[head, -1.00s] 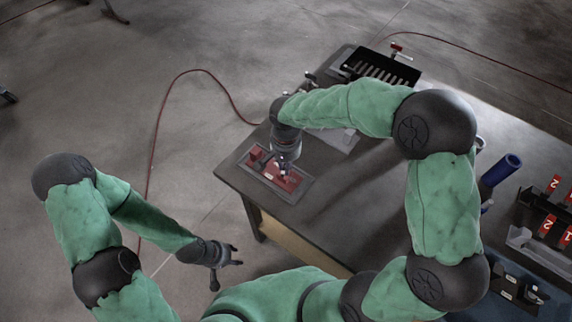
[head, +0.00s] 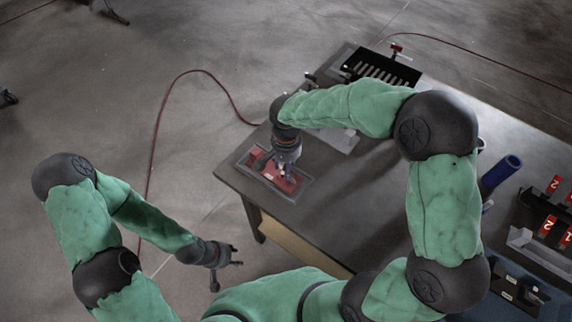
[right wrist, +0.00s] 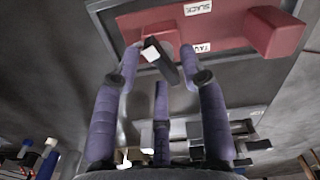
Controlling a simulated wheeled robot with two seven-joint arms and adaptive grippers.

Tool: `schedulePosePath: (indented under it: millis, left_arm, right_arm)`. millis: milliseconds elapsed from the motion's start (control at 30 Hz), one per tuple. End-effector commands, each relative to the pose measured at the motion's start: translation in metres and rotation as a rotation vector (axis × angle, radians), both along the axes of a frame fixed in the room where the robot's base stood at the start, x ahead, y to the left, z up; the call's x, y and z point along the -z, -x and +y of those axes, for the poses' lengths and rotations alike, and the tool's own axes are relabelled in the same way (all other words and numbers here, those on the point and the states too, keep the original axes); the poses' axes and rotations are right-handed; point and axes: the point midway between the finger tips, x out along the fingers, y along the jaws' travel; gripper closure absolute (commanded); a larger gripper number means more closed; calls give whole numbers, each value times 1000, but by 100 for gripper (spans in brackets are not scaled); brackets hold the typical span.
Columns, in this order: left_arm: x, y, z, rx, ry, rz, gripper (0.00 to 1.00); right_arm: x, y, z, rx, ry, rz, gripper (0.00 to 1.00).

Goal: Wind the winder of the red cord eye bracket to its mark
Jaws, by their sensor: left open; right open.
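The red cord eye bracket (head: 292,184) lies in a grey tray at the table's near left corner. In the right wrist view its red plate (right wrist: 228,26) carries white labels reading "SLACK" and what looks like "TAUT", with a raised red block (right wrist: 274,33) at the right. A dark winder lever (right wrist: 164,66) with a white tip shows between the fingers of my right gripper (right wrist: 160,52). That gripper (head: 282,172) points down over the bracket, open; contact with the lever cannot be told. My left gripper (head: 232,262) is open and empty, off the table's left side.
A black slotted rack (head: 382,68) stands at the table's far end. A blue cylinder (head: 502,170) stands to the right, near red number tags (head: 547,226). A red cord (head: 160,115) runs across the floor. The table's middle is mostly clear.

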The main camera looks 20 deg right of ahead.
Motion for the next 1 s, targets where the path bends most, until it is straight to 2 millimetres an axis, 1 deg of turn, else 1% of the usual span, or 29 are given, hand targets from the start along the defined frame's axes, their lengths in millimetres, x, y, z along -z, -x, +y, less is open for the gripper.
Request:
schedulePosePath:
  millis: [167, 400, 500, 600, 700, 800, 1000]
  left_arm:
    - [0, 0, 0, 0, 0, 0, 57]
    - [0, 0, 0, 0, 0, 0, 57]
    - [0, 0, 0, 0, 0, 0, 57]
    - [0, 0, 0, 0, 0, 0, 57]
    - [0, 0, 0, 0, 0, 0, 57]
    - [0, 0, 0, 0, 0, 0, 57]
    - [0, 0, 0, 0, 0, 0, 57]
  right_arm:
    - [-24, -1, 0, 0, -1, -6, 57]
    - [-72, -2, 0, -1, -2, -7, 57]
    - [-89, -1, 0, 0, -2, -5, 57]
    - [-102, -1, 0, 0, -1, -3, 57]
    - [-111, -1, 0, 0, -1, -3, 57]
    - [-116, -1, 0, 0, -1, -3, 57]
    - [-117, 0, 0, 0, 0, -1, 57]
